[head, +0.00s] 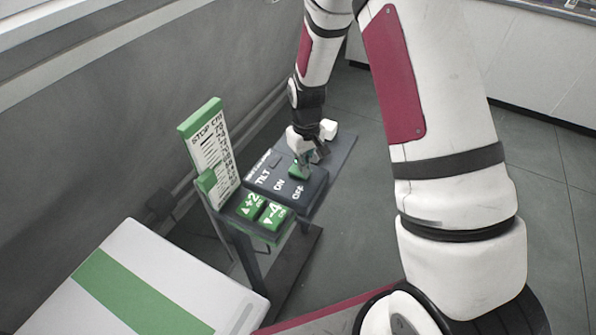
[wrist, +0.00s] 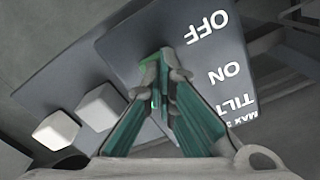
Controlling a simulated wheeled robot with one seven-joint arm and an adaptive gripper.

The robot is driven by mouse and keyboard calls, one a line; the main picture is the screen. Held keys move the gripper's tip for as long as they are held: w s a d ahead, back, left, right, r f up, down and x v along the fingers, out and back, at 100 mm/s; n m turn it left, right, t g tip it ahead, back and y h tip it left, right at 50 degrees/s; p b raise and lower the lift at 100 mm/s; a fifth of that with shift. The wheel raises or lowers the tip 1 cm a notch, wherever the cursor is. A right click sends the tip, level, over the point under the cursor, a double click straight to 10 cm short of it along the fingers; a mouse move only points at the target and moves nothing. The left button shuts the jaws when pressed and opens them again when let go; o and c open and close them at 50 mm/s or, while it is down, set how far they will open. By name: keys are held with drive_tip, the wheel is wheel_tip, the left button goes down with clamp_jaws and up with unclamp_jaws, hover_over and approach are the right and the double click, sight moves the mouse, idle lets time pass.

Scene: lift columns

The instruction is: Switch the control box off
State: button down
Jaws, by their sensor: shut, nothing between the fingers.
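The control box (head: 285,184) is a dark panel on a stand, with white words TILT, ON and OFF. It also fills the upper right of the wrist view (wrist: 215,70). A green switch (head: 298,171) sits on the panel near the words ON and OFF. In the wrist view a bit of green (wrist: 150,72) shows at the fingertips, mostly hidden behind them. My gripper (head: 307,158) is shut and empty, with its tips at the green switch. The wrist view shows the teal fingers (wrist: 165,62) together. I cannot tell whether they touch the switch, or which way it is set.
Green buttons (head: 262,211) marked with arrows are at the near end of the stand. A green-framed STOP card (head: 210,150) stands upright on the left. Two white blocks (wrist: 78,118) are beside the panel. A white box with a green stripe (head: 150,290) is in front. Floor is clear on the right.

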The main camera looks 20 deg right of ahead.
idle(0.3)
drive_tip(key=shift+r+p, duration=1.4)
drive_tip(key=shift+r, duration=2)
drive_tip(key=s+r+m+t, duration=0.1)
drive_tip(key=s+r, duration=0.4)
drive_tip(key=r, duration=0.6)
drive_tip(key=s+r+t, duration=0.1)
drive_tip(key=s+r, duration=0.4)
drive_tip(key=r, duration=0.6)
drive_tip(key=s+r+m+t, duration=0.1)
drive_tip(key=s+r, duration=0.2)
drive_tip(key=s, duration=0.6)
drive_tip(key=s+r+m+t, duration=0.1)
drive_tip(key=s+r, duration=0.3)
drive_tip(key=s, duration=0.4)
drive_tip(key=shift+s+d+t, duration=0.15)
drive_tip(key=shift+s+t, duration=0.2)
drive_tip(key=shift+t, duration=0.15)
